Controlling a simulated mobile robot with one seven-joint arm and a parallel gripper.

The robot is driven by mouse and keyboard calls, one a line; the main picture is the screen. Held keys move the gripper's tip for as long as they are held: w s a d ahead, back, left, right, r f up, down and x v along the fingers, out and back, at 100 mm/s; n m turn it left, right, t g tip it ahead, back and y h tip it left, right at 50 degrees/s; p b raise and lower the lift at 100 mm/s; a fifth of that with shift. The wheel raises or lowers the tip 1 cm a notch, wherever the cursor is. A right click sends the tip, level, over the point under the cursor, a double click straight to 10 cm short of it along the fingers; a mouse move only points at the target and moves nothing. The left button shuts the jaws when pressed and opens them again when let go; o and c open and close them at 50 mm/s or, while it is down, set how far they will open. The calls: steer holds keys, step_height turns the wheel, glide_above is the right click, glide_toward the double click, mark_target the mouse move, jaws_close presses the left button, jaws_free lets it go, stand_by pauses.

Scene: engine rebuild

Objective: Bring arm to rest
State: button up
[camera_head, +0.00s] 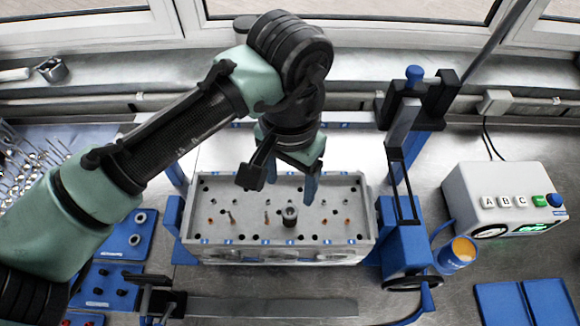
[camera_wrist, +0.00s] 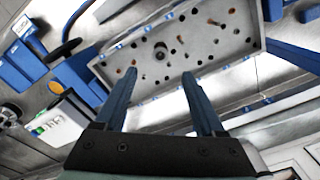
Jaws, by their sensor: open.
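My gripper (camera_head: 291,184) is open and empty. It hangs above the back part of the grey cylinder head (camera_head: 200,222) in the head view. In the wrist view my gripper's two blue fingers (camera_wrist: 160,88) stand apart with nothing between them. The cylinder head (camera_wrist: 238,45) fills the upper middle there. A dark round part (camera_head: 289,216) stands upright on its top face, and several copper-coloured pieces sit in its holes. My arm reaches in from the left, bent at the elbow. The fingertips appear clear of the cylinder head, though the exact gap is hard to tell.
A blue and black clamp stand (camera_head: 404,245) rises right of the cylinder head. A white control box (camera_head: 508,204) and a blue cup (camera_head: 455,256) stand further right. Blue trays (camera_head: 107,286) lie at the left under my arm. Windows line the back.

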steer(key=w+d+r+m+t+h+b, duration=0.15)
steer(key=w+d+r+t+h, duration=0.3)
steer(key=d+r, duration=0.65)
steer(key=w+d+r+m+t+h+b, duration=0.1)
steer(key=w+d+r+m+t+h, duration=0.15)
steer(key=d+r+t+h, duration=0.6)
steer(key=s+a+r+n+t+y, duration=0.1)
steer(key=a+r+n+t, duration=0.2)
steer(key=r, duration=0.7)
steer(key=s+a+r+n+t+y, duration=0.1)
steer(key=a+r+t, duration=0.3)
steer(key=r, duration=0.5)
steer(key=s+a+r+n+t+y, duration=0.1)
steer(key=s+a+n+t+y, duration=0.2)
steer(key=a+y, duration=0.2)
steer(key=s+a+r+n+t+y+b, duration=0.1)
steer(key=s+a+r+n+t+y, duration=0.1)
steer(key=a+y, duration=0.4)
steer(key=shift+s+a+r+n+t, duration=0.15)
steer(key=shift+s+a+n+t, duration=0.7)
steer(key=shift+t, duration=0.35)
